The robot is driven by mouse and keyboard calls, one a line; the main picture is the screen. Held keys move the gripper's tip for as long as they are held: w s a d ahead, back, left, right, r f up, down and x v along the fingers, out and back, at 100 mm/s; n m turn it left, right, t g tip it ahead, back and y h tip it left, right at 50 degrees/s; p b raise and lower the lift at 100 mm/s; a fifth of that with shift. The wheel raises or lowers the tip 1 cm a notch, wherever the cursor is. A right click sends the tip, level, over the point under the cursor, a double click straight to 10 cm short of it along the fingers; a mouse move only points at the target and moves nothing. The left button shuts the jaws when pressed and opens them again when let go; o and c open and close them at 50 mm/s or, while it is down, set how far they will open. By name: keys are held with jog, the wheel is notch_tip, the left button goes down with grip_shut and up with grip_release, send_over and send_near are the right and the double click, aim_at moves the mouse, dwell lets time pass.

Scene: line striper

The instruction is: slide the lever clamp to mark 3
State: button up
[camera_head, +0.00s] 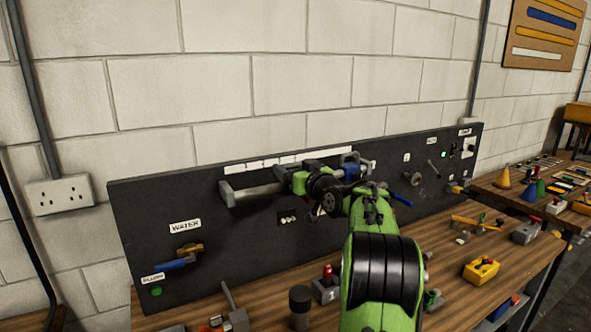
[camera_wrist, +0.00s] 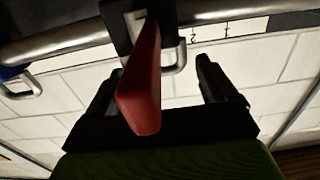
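The lever clamp (camera_wrist: 122,22) has a dark body on a metal rail (camera_wrist: 70,40) and a long red lever (camera_wrist: 142,90) pointing toward the wrist camera. My gripper (camera_wrist: 158,68) is open, with one dark finger on each side. The red lever overlaps the space between the fingers, closer to the left finger; I cannot tell whether they touch. The white mark strip (camera_wrist: 225,28) shows marks 2 and 1, upside down, right of the clamp; mark 3 is not readable. In the head view my arm and gripper (camera_head: 318,190) hide the clamp; the rail (camera_head: 258,190) shows left of them.
A black panel (camera_head: 140,220) stands behind a wooden bench (camera_head: 455,285). A blue part with a metal loop (camera_wrist: 22,88) is on the rail at left in the wrist view.

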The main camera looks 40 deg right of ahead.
jog(key=shift+s, duration=0.1)
jog(key=b+v, duration=0.3)
jog(key=v, duration=1.2)
jog(key=shift+s+a+b, duration=0.15)
jog(key=shift+s+b, duration=0.15)
jog(key=shift+b, duration=0.1)
jog(key=shift+f, duration=0.1)
jog(key=shift+c, duration=0.3)
